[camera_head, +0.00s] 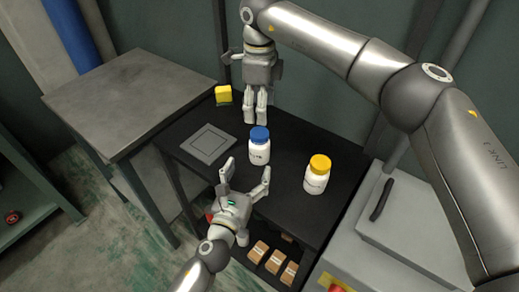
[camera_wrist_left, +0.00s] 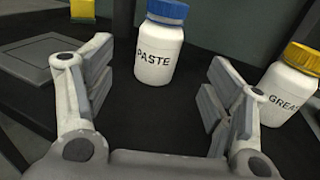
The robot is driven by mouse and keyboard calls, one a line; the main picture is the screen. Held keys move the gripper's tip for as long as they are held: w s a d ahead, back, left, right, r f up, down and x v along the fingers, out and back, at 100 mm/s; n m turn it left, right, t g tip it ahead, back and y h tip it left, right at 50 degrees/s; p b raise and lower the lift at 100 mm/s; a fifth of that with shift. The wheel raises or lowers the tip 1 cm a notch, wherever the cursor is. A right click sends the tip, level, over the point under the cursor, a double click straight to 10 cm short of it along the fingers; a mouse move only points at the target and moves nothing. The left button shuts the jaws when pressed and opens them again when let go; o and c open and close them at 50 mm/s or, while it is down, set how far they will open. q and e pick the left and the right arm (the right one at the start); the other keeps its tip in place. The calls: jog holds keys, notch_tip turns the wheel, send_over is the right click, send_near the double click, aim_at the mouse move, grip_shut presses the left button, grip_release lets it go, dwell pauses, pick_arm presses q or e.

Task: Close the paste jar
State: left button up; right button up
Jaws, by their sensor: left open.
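The paste jar (camera_head: 259,152) is a white bottle with a blue lid (camera_head: 260,134) on top, standing upright on the black table. In the left wrist view the jar (camera_wrist_left: 157,58) reads PASTE, with its blue lid (camera_wrist_left: 167,12) on its mouth; how tightly it sits cannot be told. My left gripper (camera_head: 244,172) is open and empty, its fingers spread in front of the jar and apart from it. My right gripper (camera_head: 256,115) points down behind the jar, near the table's back edge; its fingers are close together and whether they are shut is unclear.
A white grease jar (camera_head: 316,180) with a yellow lid stands right of the paste jar. A grey square plate (camera_head: 209,144) lies to the left, and a yellow block (camera_head: 223,95) sits at the back. Brown boxes (camera_head: 273,260) are on the lower shelf. A grey side table (camera_head: 130,95) adjoins.

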aim_at(256, 153)
pick_arm(q)
jog(key=x, duration=1)
jog(key=shift+w, duration=0.1)
grip_shut()
pick_arm(e)
jog(key=n, duration=0.5)
jog(key=shift+n, duration=0.3)
jog(key=n, duration=1.1)
jog(key=shift+n, duration=0.4)
jog(key=n, duration=0.5)
